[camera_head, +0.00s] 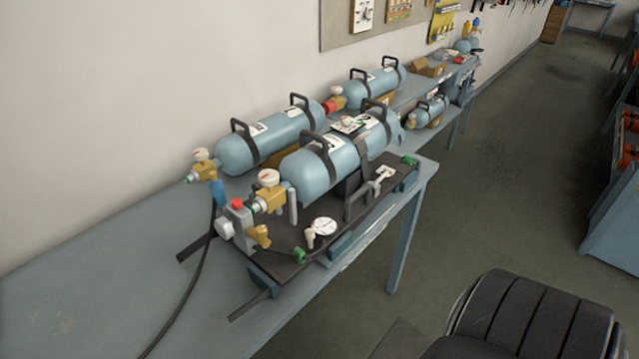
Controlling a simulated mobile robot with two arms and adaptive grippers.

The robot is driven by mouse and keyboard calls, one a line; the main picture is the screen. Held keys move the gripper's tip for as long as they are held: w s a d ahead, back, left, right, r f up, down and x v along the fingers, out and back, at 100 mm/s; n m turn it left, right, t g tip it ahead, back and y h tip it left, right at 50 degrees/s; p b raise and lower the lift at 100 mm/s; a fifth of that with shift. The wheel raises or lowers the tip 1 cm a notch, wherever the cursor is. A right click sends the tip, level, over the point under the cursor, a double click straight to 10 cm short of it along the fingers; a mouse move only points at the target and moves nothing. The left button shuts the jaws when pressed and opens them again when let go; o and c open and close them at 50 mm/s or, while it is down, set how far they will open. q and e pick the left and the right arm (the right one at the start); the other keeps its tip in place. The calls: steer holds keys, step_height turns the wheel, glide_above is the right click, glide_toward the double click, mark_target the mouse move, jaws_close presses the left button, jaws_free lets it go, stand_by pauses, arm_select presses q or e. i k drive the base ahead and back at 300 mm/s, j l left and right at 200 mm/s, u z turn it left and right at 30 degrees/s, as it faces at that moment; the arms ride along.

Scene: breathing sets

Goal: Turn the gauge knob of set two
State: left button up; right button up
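Several blue-grey breathing sets lie on the long bench. The nearest set (318,172) rests on a black backplate (285,232) near the bench's front edge. At its left end are a brass valve with a round gauge (268,177), a red cap (237,204), a grey knob (224,229) and a brass fitting (260,237). A white dial (323,226) lies on the plate. Behind it, a second cylinder (262,140) has a brass valve with a gauge (201,155). I see no label that tells which is set two. Neither gripper is in view.
The bench (95,275) is bare at the left, apart from a black hose (190,297) running over it. A wall board (395,15) hangs behind.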

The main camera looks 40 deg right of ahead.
mark_target(310, 234)
steer(key=z, duration=1.35)
